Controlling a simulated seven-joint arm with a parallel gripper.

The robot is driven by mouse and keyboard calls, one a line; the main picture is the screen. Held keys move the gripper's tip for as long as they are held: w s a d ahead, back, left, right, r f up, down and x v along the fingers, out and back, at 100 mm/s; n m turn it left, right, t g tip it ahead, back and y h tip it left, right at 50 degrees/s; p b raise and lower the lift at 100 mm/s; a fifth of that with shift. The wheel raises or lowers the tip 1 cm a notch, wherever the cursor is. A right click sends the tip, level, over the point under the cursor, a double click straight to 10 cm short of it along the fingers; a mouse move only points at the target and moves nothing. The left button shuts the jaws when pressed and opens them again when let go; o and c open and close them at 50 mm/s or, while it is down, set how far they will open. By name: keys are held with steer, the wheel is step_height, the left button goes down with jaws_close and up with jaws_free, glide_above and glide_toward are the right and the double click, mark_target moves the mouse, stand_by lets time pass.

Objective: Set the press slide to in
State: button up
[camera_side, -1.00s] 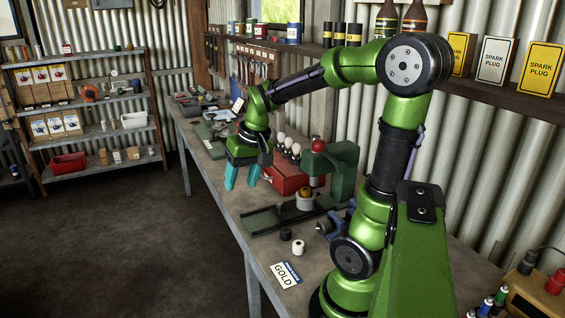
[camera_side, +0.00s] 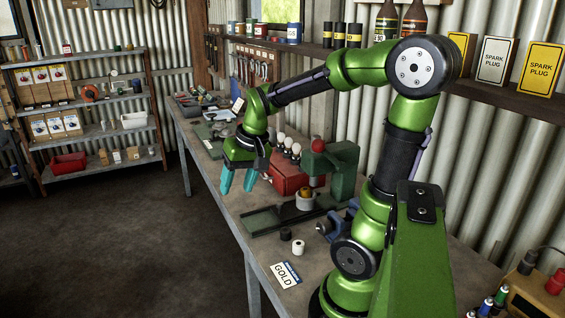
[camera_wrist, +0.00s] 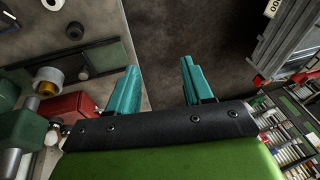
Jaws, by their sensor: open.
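The press is a green body (camera_side: 343,168) with a red knob (camera_side: 318,146) on the bench. Its flat dark green slide (camera_side: 275,221) runs out toward the front edge of the bench. A yellowish cup-shaped part (camera_side: 305,199) sits under the press head. In the wrist view the slide (camera_wrist: 103,57) lies to the left of my fingers, beside the yellowish part (camera_wrist: 49,82). My gripper (camera_side: 237,184) is open with teal fingers, in the air near the bench's front edge, left of the slide and not touching it. Its fingers (camera_wrist: 158,85) are empty in the wrist view.
A red box (camera_side: 289,178) with several white bulbs (camera_side: 288,148) stands behind my gripper. A white roll (camera_side: 298,247), a black cylinder (camera_side: 286,234) and a GOLD card (camera_side: 285,275) lie nearer on the bench. A blue vise (camera_side: 333,226) is beside the press. The floor side is clear.

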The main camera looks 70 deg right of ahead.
steer(key=d+m+g, duration=0.2)
steer(key=d+m, duration=0.9)
steer(key=d, duration=0.1)
steer(key=r+m+g, duration=0.1)
steer(key=m+g, duration=0.1)
steer(key=m, duration=1.5)
glide_above(280, 202)
step_height(280, 202, down, 17)
steer(key=shift+r, duration=0.1)
steer(key=shift+c, duration=0.4)
